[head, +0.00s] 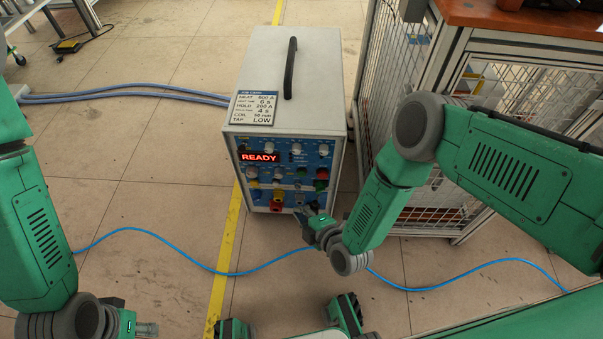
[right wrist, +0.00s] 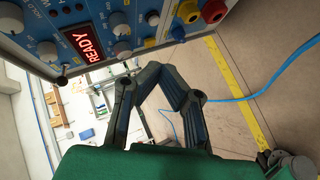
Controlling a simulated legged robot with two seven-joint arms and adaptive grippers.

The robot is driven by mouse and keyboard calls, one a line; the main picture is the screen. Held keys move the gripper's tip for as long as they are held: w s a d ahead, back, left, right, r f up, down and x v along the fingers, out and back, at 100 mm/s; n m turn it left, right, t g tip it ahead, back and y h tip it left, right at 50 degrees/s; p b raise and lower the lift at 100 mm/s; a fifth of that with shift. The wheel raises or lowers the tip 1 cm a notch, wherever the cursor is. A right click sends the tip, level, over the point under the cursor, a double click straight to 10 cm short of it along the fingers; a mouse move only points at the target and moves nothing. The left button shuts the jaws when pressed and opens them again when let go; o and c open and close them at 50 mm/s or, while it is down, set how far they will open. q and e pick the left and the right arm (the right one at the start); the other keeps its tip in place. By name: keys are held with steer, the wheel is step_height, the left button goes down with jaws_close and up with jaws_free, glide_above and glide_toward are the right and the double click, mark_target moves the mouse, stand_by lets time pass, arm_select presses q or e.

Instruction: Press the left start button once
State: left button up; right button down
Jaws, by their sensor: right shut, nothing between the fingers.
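The induction heater (head: 295,130) is a white box with a blue front panel and a lit red READY display (head: 260,157). The display also shows in the right wrist view (right wrist: 88,45). I cannot tell which control is the left start button. My right gripper (head: 306,214) is in front of the panel's lower right part. Its fingers (right wrist: 164,68) are shut and empty, near the panel edge. My left gripper (head: 147,329) is at the bottom left, away from the heater; its jaws are unclear.
A wire-mesh cage (head: 460,130) with a wooden top (head: 520,20) stands right of the heater. A blue cable (head: 180,243) crosses the floor in front, and thicker hoses (head: 130,88) run behind left. A yellow line (head: 228,250) marks the floor.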

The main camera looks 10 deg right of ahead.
mark_target(302, 174)
steer(key=shift+w, duration=0.15)
steer(key=shift+w+d+b, duration=0.35)
steer(key=shift+w+b, duration=0.2)
steer(key=shift+w, duration=0.85)
steer(key=shift+w+d+b, duration=0.4)
steer(key=shift+w+b, duration=0.1)
steer(key=shift+w, duration=0.9)
steer(key=shift+w+d+b, duration=0.35)
steer(key=shift+w+b, duration=0.2)
steer(key=shift+w, duration=0.85)
steer(key=shift+w, duration=0.1)
steer(key=shift+w+d+r, duration=0.1)
steer(key=shift+w, duration=0.2)
steer(key=shift+w+d, duration=0.1)
steer(key=shift+w, duration=0.3)
steer(key=shift+s+a+p, duration=0.2)
steer(key=shift+s+p, duration=0.3)
steer(key=shift+s, duration=0.35)
